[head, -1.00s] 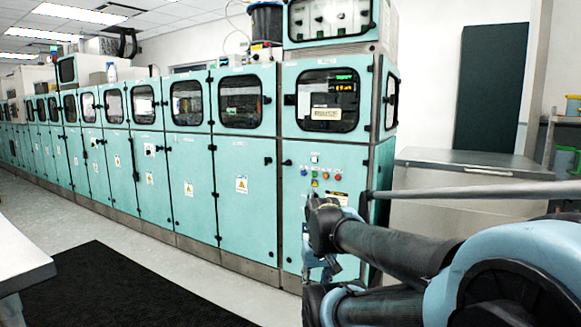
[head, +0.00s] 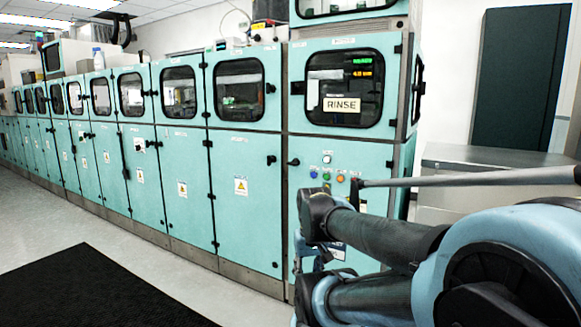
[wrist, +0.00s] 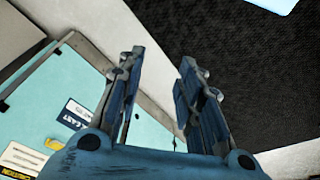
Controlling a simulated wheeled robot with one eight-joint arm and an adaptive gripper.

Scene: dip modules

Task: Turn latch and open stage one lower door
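A row of teal cabinets has lower doors with dark latches; the labels above them are too small to read, so I cannot tell which is stage one. The nearest lower door (head: 300,203) is shut, with a black latch (head: 293,162) at its upper left. The neighbouring lower door (head: 243,215) is also shut, with a latch (head: 271,160) at its upper right. My gripper (wrist: 160,75) is open and empty, its two fingers apart. It hangs low in front of the nearest door, mostly hidden by my arm in the head view. The wrist view shows teal panel (wrist: 50,95) left of it.
The upper windowed door (head: 345,90) carries a RINSE label. Coloured buttons (head: 326,176) sit on the nearest panel. A black mat (head: 100,290) lies on the pale floor. A grey metal cabinet (head: 470,160) stands at right.

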